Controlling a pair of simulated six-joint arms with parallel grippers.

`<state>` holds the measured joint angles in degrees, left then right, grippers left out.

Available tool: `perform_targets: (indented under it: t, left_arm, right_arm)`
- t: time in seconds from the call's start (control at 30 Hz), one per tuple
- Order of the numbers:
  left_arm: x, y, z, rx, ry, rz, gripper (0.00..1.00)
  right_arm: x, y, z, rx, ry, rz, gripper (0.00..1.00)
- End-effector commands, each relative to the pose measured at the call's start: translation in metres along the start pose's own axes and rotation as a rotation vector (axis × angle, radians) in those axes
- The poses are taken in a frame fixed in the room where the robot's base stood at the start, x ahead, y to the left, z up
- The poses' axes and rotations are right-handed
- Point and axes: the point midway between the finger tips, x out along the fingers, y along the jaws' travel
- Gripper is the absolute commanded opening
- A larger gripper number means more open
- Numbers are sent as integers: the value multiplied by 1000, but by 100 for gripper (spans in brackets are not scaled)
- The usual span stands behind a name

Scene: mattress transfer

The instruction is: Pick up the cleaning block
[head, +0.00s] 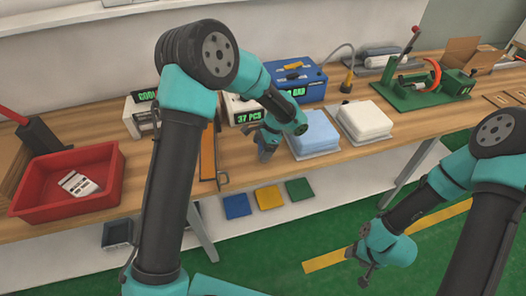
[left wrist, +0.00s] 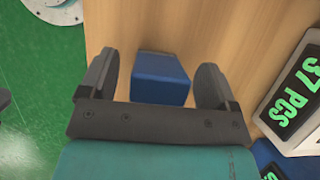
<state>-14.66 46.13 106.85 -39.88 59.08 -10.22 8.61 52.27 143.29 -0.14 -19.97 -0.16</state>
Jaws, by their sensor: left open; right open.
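The cleaning block appears to be the dark blue block (left wrist: 160,78) on the wooden bench in the left wrist view. My left gripper (left wrist: 156,82) is open, with one finger on each side of the block and visible gaps between. In the head view my left gripper (head: 267,143) points down near the bench's front edge, left of the light blue pad; the block there is mostly hidden by it. My right gripper (head: 364,268) hangs low over the green floor in front of the bench, open and empty.
On the bench (head: 408,126) are a red tray (head: 110,188) at left, counter boxes behind my left arm, a light blue pad (head: 314,138), a white pad (head: 364,122) and a green fixture (head: 425,92) at right. Yellow, blue and green squares show below the bench.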

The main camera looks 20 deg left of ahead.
Motion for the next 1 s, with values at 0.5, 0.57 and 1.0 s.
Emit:
perform_targets:
  t: [0.5,0.57,1.0]
  left_arm:
    - [8,0,0,1,0,1,83]
    - [8,0,0,1,0,1,83]
    - [8,0,0,1,0,1,41]
  right_arm:
    - [0,0,0,0,0,0,55]
    - [0,0,0,0,0,0,55]
    - [0,0,0,0,0,0,55]
